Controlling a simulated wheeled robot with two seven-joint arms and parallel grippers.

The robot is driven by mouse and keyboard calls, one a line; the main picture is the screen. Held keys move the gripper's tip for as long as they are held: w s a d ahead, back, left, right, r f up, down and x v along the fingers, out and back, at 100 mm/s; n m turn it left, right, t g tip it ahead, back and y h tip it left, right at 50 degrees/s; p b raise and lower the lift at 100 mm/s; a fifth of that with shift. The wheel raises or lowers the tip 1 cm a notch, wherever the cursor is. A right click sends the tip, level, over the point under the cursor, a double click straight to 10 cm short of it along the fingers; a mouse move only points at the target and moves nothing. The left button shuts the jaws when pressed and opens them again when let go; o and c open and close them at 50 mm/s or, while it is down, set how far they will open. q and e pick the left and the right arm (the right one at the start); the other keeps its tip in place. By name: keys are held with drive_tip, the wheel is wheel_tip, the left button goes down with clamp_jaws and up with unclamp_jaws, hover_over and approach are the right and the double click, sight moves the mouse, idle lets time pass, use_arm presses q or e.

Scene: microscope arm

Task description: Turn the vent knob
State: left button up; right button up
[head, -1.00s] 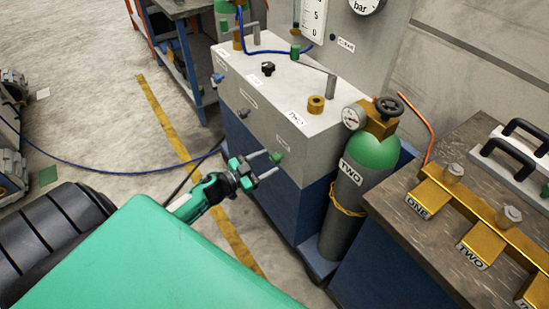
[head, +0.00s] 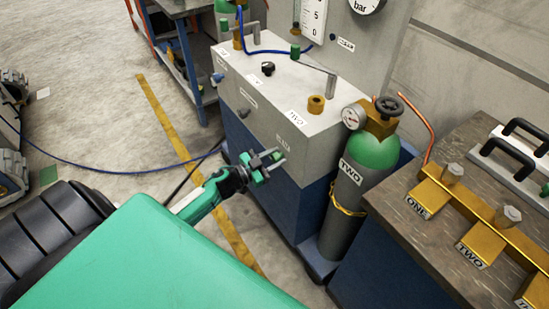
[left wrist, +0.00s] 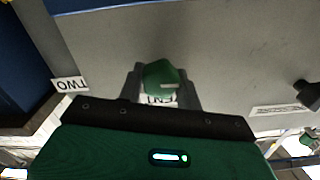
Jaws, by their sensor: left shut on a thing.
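The vent knob (left wrist: 163,82) is a small green knob on the grey front face of the cabinet (head: 262,128). In the left wrist view it sits between my left gripper's two fingers (left wrist: 161,90). A white label (left wrist: 162,100) beside the knob is partly covered. In the head view my left gripper (head: 277,160) is at the cabinet's front face, shut on the knob, whose green (head: 278,156) shows a little between the fingers. My right gripper is not in view.
A green gas cylinder (head: 378,152) labelled TWO stands right of the cabinet. Another small dark knob (head: 243,113) is on the same front face, to the left. A bench (head: 398,205) with brass brackets is at the right. Open floor lies left, with a blue hose (head: 100,172).

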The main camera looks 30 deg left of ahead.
use_arm(q)
drive_tip(key=shift+m, duration=0.7)
drive_tip(key=m+b, duration=0.1)
drive_tip(key=m, duration=0.3)
drive_tip(key=shift+d+f, duration=0.1)
drive_tip(key=shift+f, duration=0.05)
drive_tip(key=shift+m, duration=0.6)
drive_tip(key=shift+s+m+b, duration=0.1)
drive_tip(key=shift+m+b, duration=0.2)
drive_tip(key=shift+m, duration=0.6)
drive_tip(key=m+b, duration=0.2)
drive_tip(key=m, duration=0.4)
drive_tip(key=shift+f, duration=0.2)
drive_tip(key=shift+m+b, duration=1)
drive_tip(key=shift+m, duration=0.8)
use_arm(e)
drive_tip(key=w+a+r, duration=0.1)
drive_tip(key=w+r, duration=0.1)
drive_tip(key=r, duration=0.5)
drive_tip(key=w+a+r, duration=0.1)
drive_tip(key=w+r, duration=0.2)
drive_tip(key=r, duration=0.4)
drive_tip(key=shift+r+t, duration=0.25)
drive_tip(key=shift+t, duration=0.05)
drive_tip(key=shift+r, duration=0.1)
